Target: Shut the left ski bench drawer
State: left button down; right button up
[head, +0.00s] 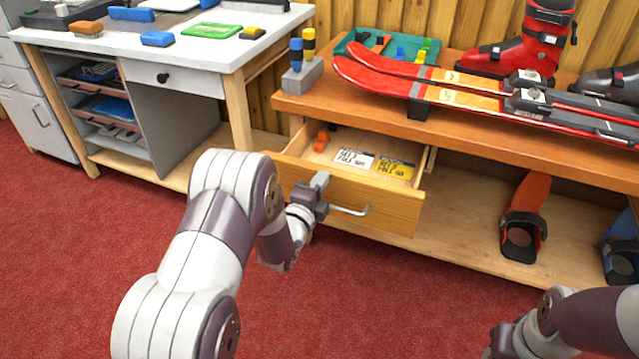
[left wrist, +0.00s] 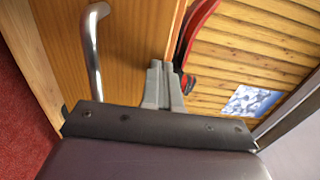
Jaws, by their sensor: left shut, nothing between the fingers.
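The left ski bench drawer (head: 375,204) stands partly open in the head view, with its inside showing. Its wooden front (left wrist: 136,40) and bar handle (left wrist: 90,45) also show in the left wrist view. My left gripper (head: 320,183) is shut and empty at the drawer front, left of the handle (head: 350,211) in the head view. Its fingertips (left wrist: 161,70) are close to the front's face; I cannot tell whether they touch. My right arm shows at the lower right of the head view, but its fingers are not clearly visible.
Inside the drawer lie a white card (head: 354,159), a yellow card (head: 396,168) and small orange pieces (head: 322,139). Red skis (head: 470,97) lie on the ski bench top (head: 300,104). A white workbench (head: 215,50) stands at left. Red carpet (head: 390,310) in front is clear.

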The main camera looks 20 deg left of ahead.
pick_arm(q)
jog(key=w+b, duration=0.4)
jog(key=w, duration=1)
jog(key=shift+w+d, duration=0.25)
